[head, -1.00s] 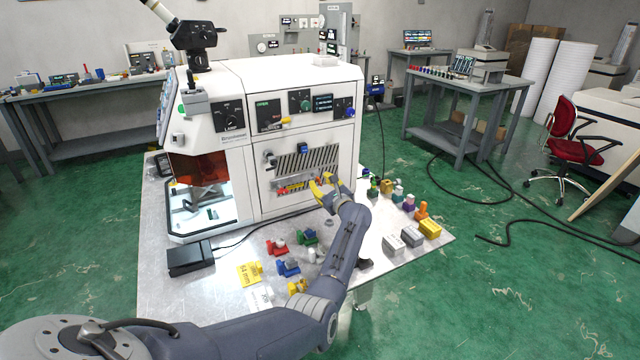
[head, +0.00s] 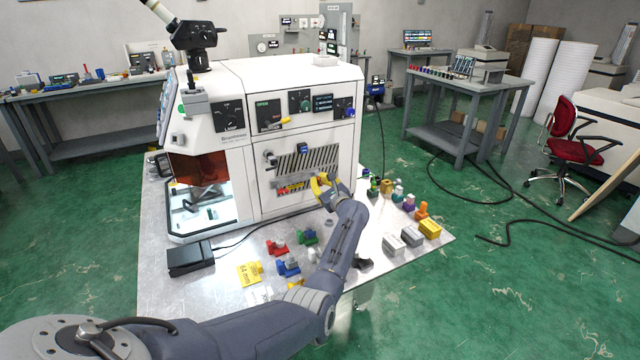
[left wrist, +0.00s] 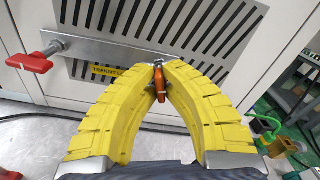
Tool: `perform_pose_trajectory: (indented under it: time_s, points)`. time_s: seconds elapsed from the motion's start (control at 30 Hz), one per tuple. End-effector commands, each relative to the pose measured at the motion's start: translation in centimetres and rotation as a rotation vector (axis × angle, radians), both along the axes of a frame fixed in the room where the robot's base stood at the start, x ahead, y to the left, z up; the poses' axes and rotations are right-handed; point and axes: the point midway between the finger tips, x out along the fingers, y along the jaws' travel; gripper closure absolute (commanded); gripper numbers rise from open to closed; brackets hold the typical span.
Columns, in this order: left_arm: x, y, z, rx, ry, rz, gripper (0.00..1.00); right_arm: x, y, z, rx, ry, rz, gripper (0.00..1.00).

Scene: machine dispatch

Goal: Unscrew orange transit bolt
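The orange transit bolt (left wrist: 160,84) shows in the left wrist view at the end of a metal bar (left wrist: 110,54) on the machine's slotted panel, beside a yellow transit label (left wrist: 108,71). My left gripper (left wrist: 158,66) has its two yellow fingers brought together at the tips around the bolt, with its orange part showing between them. In the head view my left gripper (head: 320,183) is at the machine's lower front panel, and the bolt cannot be made out there. My right gripper is not in view.
A red handle (left wrist: 32,62) sits at the bar's left end. The white machine (head: 235,180) stands on a metal table (head: 200,300). Coloured parts, a black pedal box (head: 188,258) and grey blocks (head: 411,236) lie around my left arm.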

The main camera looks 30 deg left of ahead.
Motion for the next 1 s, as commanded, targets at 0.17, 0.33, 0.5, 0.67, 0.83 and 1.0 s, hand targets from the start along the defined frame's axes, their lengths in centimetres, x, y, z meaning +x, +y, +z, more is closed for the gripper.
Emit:
perform_pose_trajectory:
  time_s: [0.17, 0.33, 0.5, 0.67, 0.83, 1.0]
  points:
    - [-0.01, -0.01, -0.01, 0.000, 0.000, 0.000, 1.00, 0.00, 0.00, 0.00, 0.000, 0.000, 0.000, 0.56]
    - [-0.02, 0.01, -0.02, -0.017, -0.029, 0.000, 1.00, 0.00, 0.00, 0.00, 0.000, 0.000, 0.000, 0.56]
    - [-0.07, 0.02, -0.05, -0.100, -0.172, 0.000, 1.00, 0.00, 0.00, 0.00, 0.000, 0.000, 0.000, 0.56]
    - [-0.11, 0.06, -0.10, -0.176, -0.302, 0.000, 1.00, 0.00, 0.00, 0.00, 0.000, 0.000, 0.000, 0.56]
    - [-0.13, 0.09, -0.10, -0.216, -0.371, 0.000, 1.00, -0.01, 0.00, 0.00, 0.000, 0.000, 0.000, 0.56]
    - [-0.13, 0.09, -0.10, -0.221, -0.379, 0.000, 1.00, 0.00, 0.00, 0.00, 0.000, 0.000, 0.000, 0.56]
